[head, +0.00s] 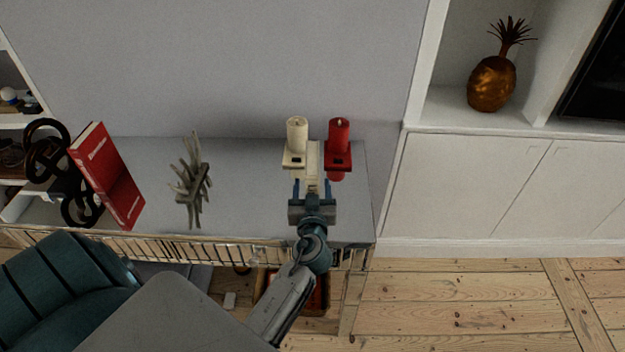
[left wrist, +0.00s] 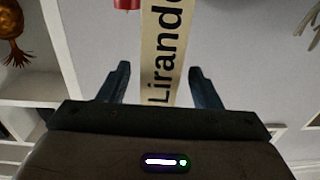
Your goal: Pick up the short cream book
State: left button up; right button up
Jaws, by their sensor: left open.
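The short cream book (head: 314,158) stands on the grey shelf top, between a cream candle and a red candle. Its cream spine with dark lettering (left wrist: 163,50) fills the middle of the left wrist view. My left gripper (head: 312,186) is open just in front of the book. In the left wrist view, the fingers of my left gripper (left wrist: 159,72) are spread on either side of the spine's near end. I cannot tell whether they touch it. My right gripper does not show.
The cream candle (head: 297,135) is close left of the book; the red candle (head: 339,133) is close right. A twig-like ornament (head: 191,185) and red book (head: 108,175) stand farther left. A white cabinet (head: 480,185) is at right. Shelf space left of the gripper is clear.

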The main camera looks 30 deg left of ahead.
aim_at(312, 155)
pick_arm(q)
jog(key=p+x, duration=0.1)
jog(key=x, duration=0.3)
jog(key=shift+p, duration=0.35)
jog(key=shift+c, duration=0.7)
jog(key=c, duration=1.1)
jog(key=shift+r, duration=0.1)
grip_shut()
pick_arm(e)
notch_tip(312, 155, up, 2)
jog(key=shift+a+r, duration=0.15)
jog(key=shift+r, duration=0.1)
